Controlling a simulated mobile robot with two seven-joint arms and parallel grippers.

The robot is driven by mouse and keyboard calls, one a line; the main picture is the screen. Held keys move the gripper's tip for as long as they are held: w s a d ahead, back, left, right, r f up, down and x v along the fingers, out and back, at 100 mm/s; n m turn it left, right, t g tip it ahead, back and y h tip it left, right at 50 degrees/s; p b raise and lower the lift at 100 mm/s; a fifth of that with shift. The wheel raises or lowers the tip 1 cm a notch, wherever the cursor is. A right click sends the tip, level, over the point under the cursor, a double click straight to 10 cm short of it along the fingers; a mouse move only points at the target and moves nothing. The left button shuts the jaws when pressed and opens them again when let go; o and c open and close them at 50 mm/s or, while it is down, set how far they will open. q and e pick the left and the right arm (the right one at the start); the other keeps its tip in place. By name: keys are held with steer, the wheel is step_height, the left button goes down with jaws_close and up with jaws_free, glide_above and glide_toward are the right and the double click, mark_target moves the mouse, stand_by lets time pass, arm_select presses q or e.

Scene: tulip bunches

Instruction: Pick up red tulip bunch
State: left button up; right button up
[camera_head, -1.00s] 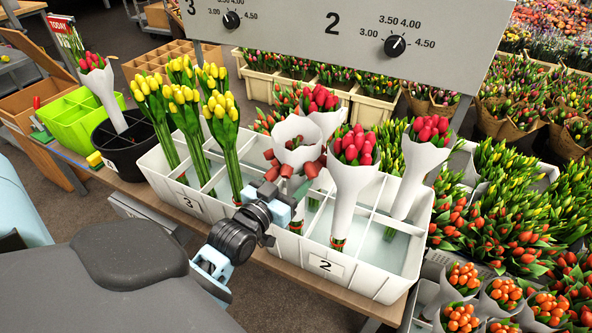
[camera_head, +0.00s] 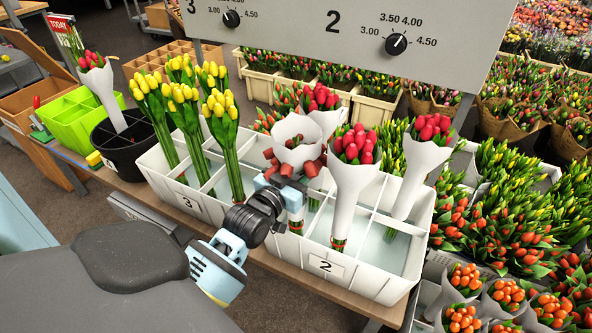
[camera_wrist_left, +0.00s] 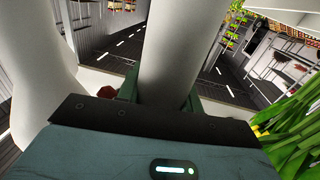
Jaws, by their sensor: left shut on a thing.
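A white-wrapped bunch (camera_head: 297,154) with drooping dull-red heads around its paper stands upright in the middle of the white crate (camera_head: 282,243). My left gripper (camera_head: 289,187) is at the lower part of this wrap, just under the heads. In the left wrist view the white wrap (camera_wrist_left: 180,50) runs between the fingers, and the gripper (camera_wrist_left: 160,95) is shut on it. The stem ends show just below the gripper, low in the crate. My right gripper is in neither view.
Wrapped pink-red bunches (camera_head: 355,170) (camera_head: 418,165) stand close by on the right, another (camera_head: 321,99) behind. Yellow tulips (camera_head: 222,130) stand on the left. A grey dial panel (camera_head: 345,38) hangs above the crate's back. A black bucket (camera_head: 122,147) stands left.

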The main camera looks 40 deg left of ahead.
mark_target(301, 134)
arm_select(q)
steer(key=shift+c, duration=0.9)
step_height(301, 134, up, 9)
steer(key=shift+f+p, duration=0.2)
steer(key=shift+p, duration=1)
steer(key=shift+r, duration=0.8)
